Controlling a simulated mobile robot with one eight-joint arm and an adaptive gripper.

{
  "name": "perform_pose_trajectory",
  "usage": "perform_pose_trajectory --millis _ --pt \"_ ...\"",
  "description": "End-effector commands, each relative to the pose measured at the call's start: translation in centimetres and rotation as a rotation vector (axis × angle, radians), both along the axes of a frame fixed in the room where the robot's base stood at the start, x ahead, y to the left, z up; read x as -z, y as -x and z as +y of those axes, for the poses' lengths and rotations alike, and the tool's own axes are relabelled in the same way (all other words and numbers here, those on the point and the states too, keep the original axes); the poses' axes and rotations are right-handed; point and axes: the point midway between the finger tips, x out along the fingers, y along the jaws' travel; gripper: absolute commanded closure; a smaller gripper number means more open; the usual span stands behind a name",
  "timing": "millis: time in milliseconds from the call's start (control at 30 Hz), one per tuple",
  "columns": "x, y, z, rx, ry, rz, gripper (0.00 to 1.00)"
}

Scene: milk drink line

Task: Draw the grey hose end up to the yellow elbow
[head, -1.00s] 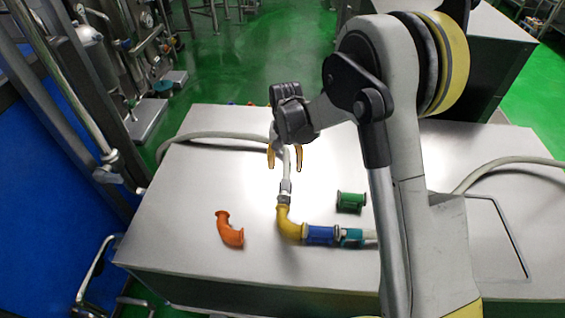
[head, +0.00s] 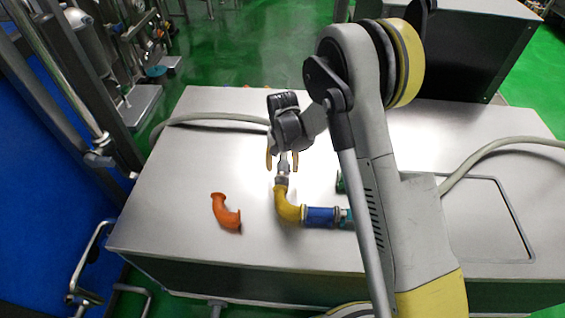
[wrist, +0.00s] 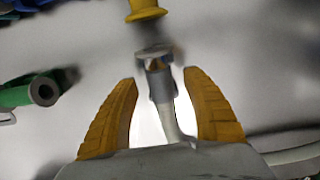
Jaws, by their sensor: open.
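The grey hose end (head: 283,168) is a metal fitting on a pale hose, pointing toward the yellow elbow (head: 288,206). My gripper (head: 282,163) is open, with its yellow fingers on either side of the hose end. In the wrist view the hose end (wrist: 160,82) lies between the apart fingers (wrist: 160,92), with clear space to each finger. There its flange is a short gap from the elbow's flange (wrist: 146,12). In the head view that gap is hard to make out. My gripper hides part of the hose behind.
A blue pipe piece (head: 319,217) and a teal piece (head: 343,215) continue from the elbow. An orange elbow (head: 226,212) lies loose at left. The steel table (head: 170,235) is bare at front left.

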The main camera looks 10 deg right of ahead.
Motion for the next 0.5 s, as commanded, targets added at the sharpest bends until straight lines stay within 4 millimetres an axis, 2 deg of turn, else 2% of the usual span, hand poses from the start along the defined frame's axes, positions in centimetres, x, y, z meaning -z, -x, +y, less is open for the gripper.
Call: perform_pose_trajectory --millis 267,367,400,467,500 --pt "0.07 0.00 0.00 0.000 0.000 0.000 0.42" --pt "0.07 0.00 0.00 0.000 0.000 0.000 0.68" --pt "0.06 0.00 0.00 0.000 0.000 0.000 0.81" --pt "0.07 -0.01 0.00 0.000 0.000 0.000 0.99" --pt "0.07 -0.01 0.00 0.000 0.000 0.000 1.00"
